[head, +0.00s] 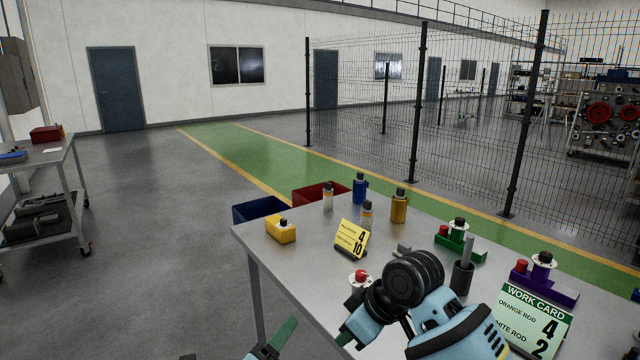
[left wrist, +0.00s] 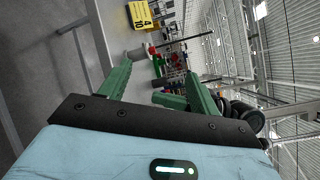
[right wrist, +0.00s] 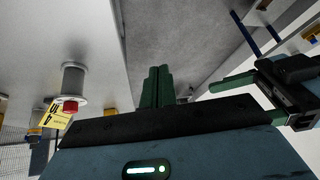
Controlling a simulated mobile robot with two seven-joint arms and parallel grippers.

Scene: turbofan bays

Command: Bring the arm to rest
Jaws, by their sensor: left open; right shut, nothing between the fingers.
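My left gripper (head: 272,345) shows only in part at the bottom of the head view, in front of the table's near edge. In the left wrist view its two green fingers (left wrist: 158,82) are spread apart with nothing between them. My right arm reaches in from the lower right over the table, and its gripper is mostly hidden behind the arm in the head view. In the right wrist view the right gripper's green fingers (right wrist: 157,86) are together and empty. Part of my left gripper (right wrist: 270,88) also shows at the right of that view.
A grey table (head: 310,262) bears a yellow card (head: 351,239), a green-and-white work card (head: 535,318), bottles and coloured fixtures. A red-knobbed part (head: 360,277) stands close to my right arm. Blue (head: 258,208) and red (head: 318,194) bins sit beyond the table. Open floor lies left.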

